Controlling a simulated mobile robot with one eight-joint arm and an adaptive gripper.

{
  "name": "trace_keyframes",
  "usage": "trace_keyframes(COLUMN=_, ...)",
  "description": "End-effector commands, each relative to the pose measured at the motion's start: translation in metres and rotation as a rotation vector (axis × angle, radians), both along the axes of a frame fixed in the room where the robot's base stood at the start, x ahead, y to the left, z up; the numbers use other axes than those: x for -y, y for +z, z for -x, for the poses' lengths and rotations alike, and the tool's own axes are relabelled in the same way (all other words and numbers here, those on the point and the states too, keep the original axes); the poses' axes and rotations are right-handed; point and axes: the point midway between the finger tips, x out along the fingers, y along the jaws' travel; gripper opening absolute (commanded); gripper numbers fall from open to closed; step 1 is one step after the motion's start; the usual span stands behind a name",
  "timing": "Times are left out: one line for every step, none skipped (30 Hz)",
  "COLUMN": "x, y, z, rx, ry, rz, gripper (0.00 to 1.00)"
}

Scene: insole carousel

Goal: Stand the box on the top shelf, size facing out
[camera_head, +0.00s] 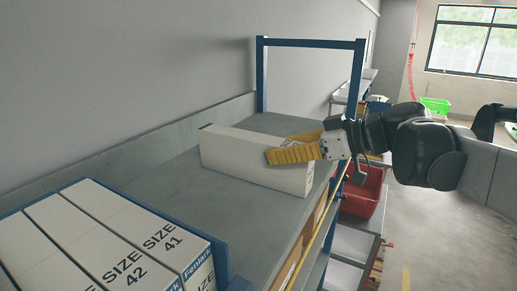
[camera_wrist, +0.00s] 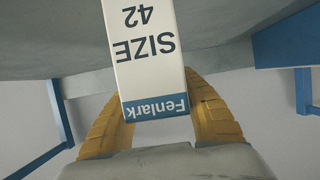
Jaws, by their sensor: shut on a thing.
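A long white box (camera_head: 245,160) is at the top shelf (camera_head: 160,196) in the head view, on its long narrow side. My gripper (camera_head: 292,151) is shut on the box near its right end, with yellow fingers across it. In the wrist view the box (camera_wrist: 146,75) shows "SIZE 42" and a blue "Fenlark" band, upside down, between the yellow fingers (camera_wrist: 160,112). In the head view its label is mostly hidden. I cannot tell whether its underside touches the shelf.
Several white boxes (camera_head: 95,232) marked SIZE 41 and 42 lie at the near left behind a blue divider. A blue frame (camera_head: 312,43) stands at the shelf's far end. A red bin (camera_head: 362,194) sits lower right. Bare shelf lies left of the held box.

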Motion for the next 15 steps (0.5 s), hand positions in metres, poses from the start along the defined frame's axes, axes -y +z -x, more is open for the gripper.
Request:
trace_keyframes(x=0.0001, y=-0.0009, z=0.0000, rx=0.000, ry=0.000, rz=0.000, gripper=0.08)
trace_keyframes(x=0.0000, y=-0.0021, z=-0.0001, rx=0.000, ry=0.000, rz=0.000, gripper=0.08)
trace_keyframes(x=0.0001, y=-0.0014, z=-0.0001, rx=0.000, ry=0.000, rz=0.000, gripper=0.55)
trace_keyframes(x=0.0001, y=-0.0013, z=0.0000, rx=0.000, ry=0.000, rz=0.000, gripper=0.63)
trace_keyframes(x=0.0001, y=-0.0012, z=-0.0001, rx=0.000, ry=0.000, rz=0.000, gripper=0.63)
trace_keyframes(x=0.0001, y=-0.0011, z=-0.0001, rx=0.000, ry=0.000, rz=0.000, gripper=0.63)
trace_keyframes(x=0.0001, y=-0.0010, z=0.0000, rx=0.000, ry=0.000, rz=0.000, gripper=0.63)
trace_keyframes(x=0.0001, y=-0.0010, z=0.0000, rx=0.000, ry=0.000, rz=0.000, gripper=0.63)
trace_keyframes(x=0.0001, y=-0.0010, z=0.0000, rx=0.000, ry=0.000, rz=0.000, gripper=0.63)
trace_keyframes(x=0.0001, y=-0.0009, z=0.0000, rx=0.000, ry=0.000, rz=0.000, gripper=0.63)
trace_keyframes(x=0.0001, y=-0.0009, z=0.0000, rx=0.000, ry=0.000, rz=0.000, gripper=0.63)
trace_keyframes(x=0.0002, y=-0.0008, z=0.0000, rx=0.000, ry=0.000, rz=0.000, gripper=0.63)
trace_keyframes(x=0.0001, y=-0.0002, z=0.0000, rx=0.000, ry=0.000, rz=0.000, gripper=0.63)
trace_keyframes(x=0.0001, y=0.0011, z=0.0000, rx=0.000, ry=0.000, rz=0.000, gripper=0.63)
trace_keyframes(x=0.0023, y=0.0014, z=0.0010, rx=0.000, ry=-0.001, rz=0.000, gripper=0.63)
